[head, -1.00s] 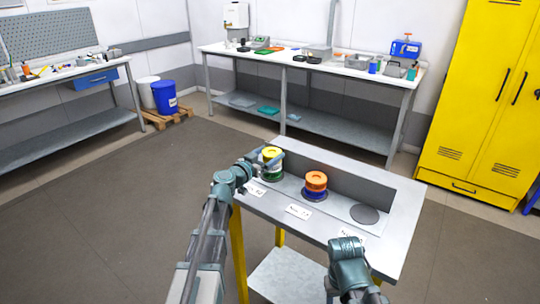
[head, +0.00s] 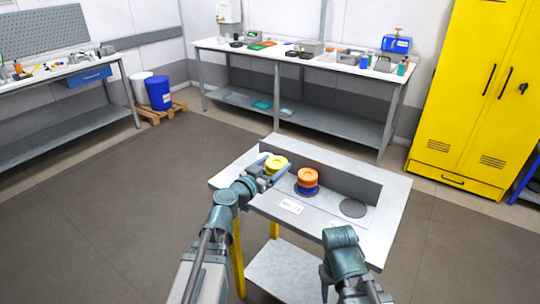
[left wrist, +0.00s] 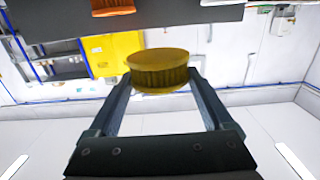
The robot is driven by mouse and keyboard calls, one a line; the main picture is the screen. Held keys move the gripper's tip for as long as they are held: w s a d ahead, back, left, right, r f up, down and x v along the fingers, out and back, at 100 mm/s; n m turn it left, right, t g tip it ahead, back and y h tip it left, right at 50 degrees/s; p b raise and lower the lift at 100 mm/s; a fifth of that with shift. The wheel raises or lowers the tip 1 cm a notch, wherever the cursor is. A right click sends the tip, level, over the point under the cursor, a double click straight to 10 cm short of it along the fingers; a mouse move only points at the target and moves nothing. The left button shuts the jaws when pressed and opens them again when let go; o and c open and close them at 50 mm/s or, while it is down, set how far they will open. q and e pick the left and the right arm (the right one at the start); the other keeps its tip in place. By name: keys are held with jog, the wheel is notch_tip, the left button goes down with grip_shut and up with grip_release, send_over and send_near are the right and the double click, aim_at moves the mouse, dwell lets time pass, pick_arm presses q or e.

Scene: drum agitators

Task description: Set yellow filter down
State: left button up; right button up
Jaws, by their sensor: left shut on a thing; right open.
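The yellow filter (head: 277,164) is a short round cap with ribbed sides. My left gripper (head: 273,171) is shut on it above the left part of the grey stand (head: 390,222). In the left wrist view the yellow filter (left wrist: 160,72) sits between the fingertips. What lies under it is hidden by my gripper. An orange filter (head: 307,174) rests on a blue ring (head: 306,189) to its right. A dark round spot (head: 353,208) farther right is bare. My right gripper (head: 326,284) hangs empty at the front of the stand, its fingers hardly visible.
The stand has a raised back panel (head: 335,180) behind the filters and a white label (head: 291,206) on its front. A long workbench (head: 300,58) and a yellow cabinet (head: 470,100) stand behind. Open floor lies to the left.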

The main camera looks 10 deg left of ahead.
aim_at(276, 167)
pick_arm(q)
jog(key=shift+s+d+r, duration=0.1)
jog(key=shift+s+d, duration=0.3)
jog(key=shift+s, duration=0.4)
notch_tip(276, 167, up, 4)
jog(key=p, duration=0.4)
jog(key=shift+f, duration=0.2)
jog(key=shift+w+d, duration=0.1)
